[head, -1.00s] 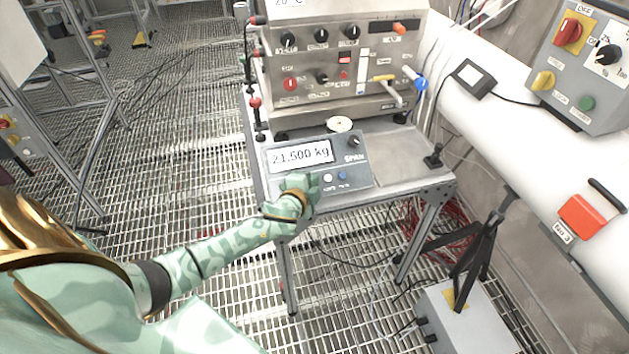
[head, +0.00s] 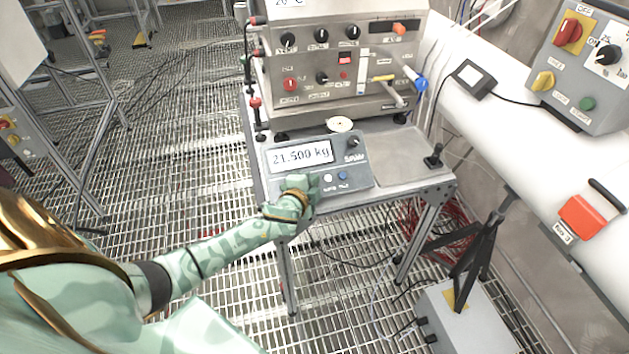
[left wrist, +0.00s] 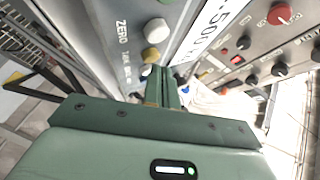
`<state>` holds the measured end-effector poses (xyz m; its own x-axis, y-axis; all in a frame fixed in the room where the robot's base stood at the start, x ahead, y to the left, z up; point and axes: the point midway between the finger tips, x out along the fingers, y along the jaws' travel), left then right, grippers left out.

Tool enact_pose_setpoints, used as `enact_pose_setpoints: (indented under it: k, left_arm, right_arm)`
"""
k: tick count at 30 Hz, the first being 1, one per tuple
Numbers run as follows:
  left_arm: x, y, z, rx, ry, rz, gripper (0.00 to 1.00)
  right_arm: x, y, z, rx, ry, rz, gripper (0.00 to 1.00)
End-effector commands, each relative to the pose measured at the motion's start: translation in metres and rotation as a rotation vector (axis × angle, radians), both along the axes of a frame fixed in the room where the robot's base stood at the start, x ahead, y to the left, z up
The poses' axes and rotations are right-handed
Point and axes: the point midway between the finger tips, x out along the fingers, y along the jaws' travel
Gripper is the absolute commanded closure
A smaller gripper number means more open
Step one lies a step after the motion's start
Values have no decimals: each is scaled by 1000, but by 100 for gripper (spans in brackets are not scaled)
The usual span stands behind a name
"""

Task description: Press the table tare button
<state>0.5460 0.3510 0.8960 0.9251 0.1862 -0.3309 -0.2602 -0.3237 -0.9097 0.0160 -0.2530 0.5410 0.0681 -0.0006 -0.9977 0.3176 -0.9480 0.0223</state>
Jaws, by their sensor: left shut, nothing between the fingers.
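A grey scale unit (head: 283,186) with a display reading 21.500 kg (head: 301,155) sits at the front of the steel table. My right gripper is not in view.
A steel control box (head: 335,65) with knobs and levers stands behind the scale unit. A joystick (head: 434,156) is at the table's right edge. A white pipe (head: 500,120) runs along the right. Grating floor (head: 170,185) lies open to the left.

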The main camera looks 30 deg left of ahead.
Motion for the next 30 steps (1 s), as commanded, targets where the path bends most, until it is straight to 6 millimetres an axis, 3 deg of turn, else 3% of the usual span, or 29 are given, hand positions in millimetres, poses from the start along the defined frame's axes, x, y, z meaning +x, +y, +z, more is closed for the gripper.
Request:
enact_pose_setpoints:
  k: [30]
  left_arm:
    - [3, 4, -7, 0, 0, 1, 100]
  right_arm:
    - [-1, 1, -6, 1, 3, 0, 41]
